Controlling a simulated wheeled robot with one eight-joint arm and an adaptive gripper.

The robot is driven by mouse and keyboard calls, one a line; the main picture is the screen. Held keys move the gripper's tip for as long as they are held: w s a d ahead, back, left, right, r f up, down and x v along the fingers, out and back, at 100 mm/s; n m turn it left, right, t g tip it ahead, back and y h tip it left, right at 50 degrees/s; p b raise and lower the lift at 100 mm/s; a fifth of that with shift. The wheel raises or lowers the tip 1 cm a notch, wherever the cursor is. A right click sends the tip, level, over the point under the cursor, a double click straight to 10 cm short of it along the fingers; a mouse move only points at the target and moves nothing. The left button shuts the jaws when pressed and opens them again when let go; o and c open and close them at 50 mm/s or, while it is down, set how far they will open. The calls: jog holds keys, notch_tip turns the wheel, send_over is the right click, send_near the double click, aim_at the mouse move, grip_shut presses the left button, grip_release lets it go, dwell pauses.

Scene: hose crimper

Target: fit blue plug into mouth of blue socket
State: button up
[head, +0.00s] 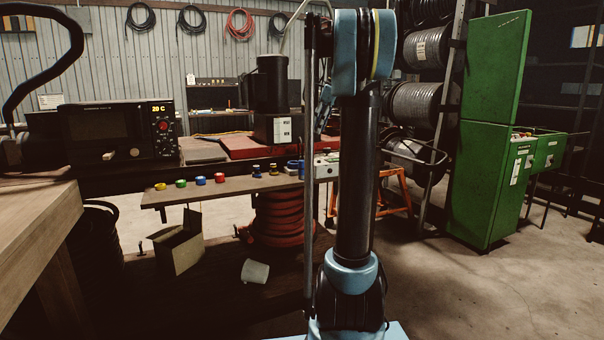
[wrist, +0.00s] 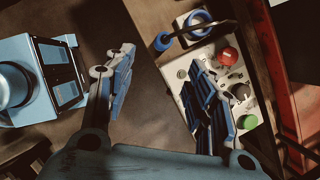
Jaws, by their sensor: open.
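My gripper (wrist: 162,60) is open in the wrist view, with nothing between its fingers. In the head view my arm hides most of it. In the wrist view a blue ring-shaped piece (wrist: 198,20) and a smaller blue piece (wrist: 162,42) with a dark rod lie beyond the fingertips; I cannot tell which is plug or socket. In the head view a low blue cup-like piece (head: 200,180) stands in a row on the narrow bench. Small dark blue pieces (head: 273,169) and a taller blue piece (head: 301,169) stand farther right.
A pale control box (wrist: 222,78) with red and green buttons and a dark knob lies beneath my right finger. Yellow (head: 160,186), green (head: 181,183) and red (head: 219,178) pieces share the narrow bench (head: 235,187). An open carton (head: 178,250) is below.

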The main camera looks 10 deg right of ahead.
send_near(302, 160)
jog(key=x, duration=0.6)
jog(key=shift+w+d, duration=0.15)
jog(key=shift+w, duration=0.05)
jog(key=shift+w+d+x, duration=0.1)
jog(key=shift+x, duration=1.25)
jog(key=shift+w+d+x, duration=0.1)
jog(key=shift+w+x, duration=0.05)
jog(key=shift+x, duration=1.15)
jog(key=c, duration=1.1)
